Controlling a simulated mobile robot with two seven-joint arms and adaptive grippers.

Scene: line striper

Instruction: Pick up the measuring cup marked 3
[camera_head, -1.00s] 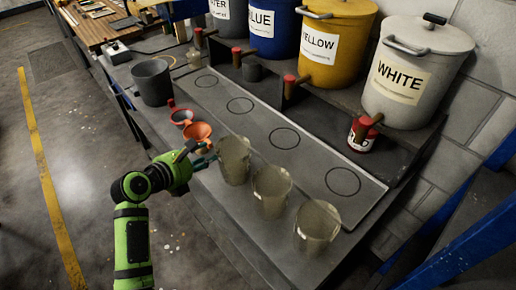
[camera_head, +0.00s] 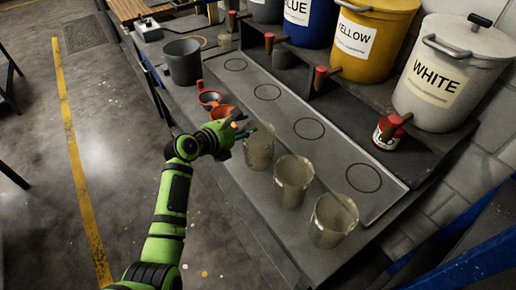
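Three clear, beige-tinted measuring cups stand in a row on the grey bench: a left cup (camera_head: 259,151), a middle cup (camera_head: 293,182) and a right cup (camera_head: 333,220). Their marks are too small to read, so I cannot tell which is marked 3. My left gripper (camera_head: 245,128) is at the upper left of the left cup's rim. Its fingers look parted, with nothing between them. Whether a fingertip touches the rim is unclear. My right gripper is out of view.
Behind is a board with drawn circles (camera_head: 308,129), mostly clear. Paint drums, including a white drum (camera_head: 452,75), line the back shelf.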

